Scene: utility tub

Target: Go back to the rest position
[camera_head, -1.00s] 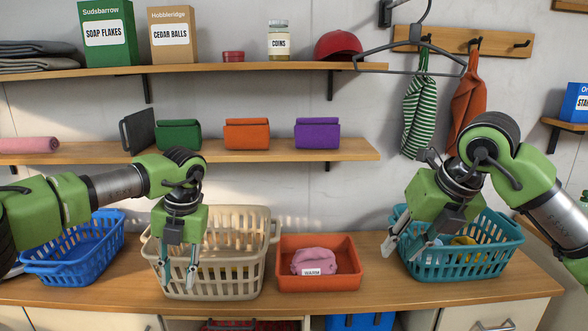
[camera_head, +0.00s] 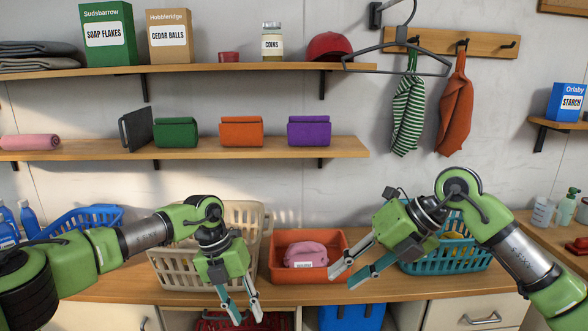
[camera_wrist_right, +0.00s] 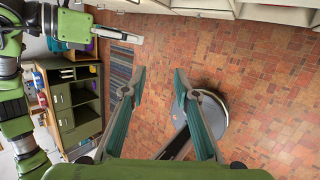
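My left gripper (camera_head: 240,312) hangs in front of the beige basket, past the counter's front edge, with its fingers apart and nothing between them. My right gripper (camera_head: 341,279) is in front of the orange tray and the teal basket, pointing down and to the left. Its fingers are apart and empty. In the right wrist view, the right gripper (camera_wrist_right: 160,88) shows both fingers spread over the tiled floor, with nothing between them. The left arm's gripper shows at the upper left of that view.
On the counter (camera_head: 110,284) stand a blue basket (camera_head: 85,219), a beige basket (camera_head: 180,268), an orange tray (camera_head: 337,243) holding a pink item (camera_head: 306,252), and a teal basket (camera_head: 463,258). Shelves above hold pouches and boxes. Drawers and cubbies are below.

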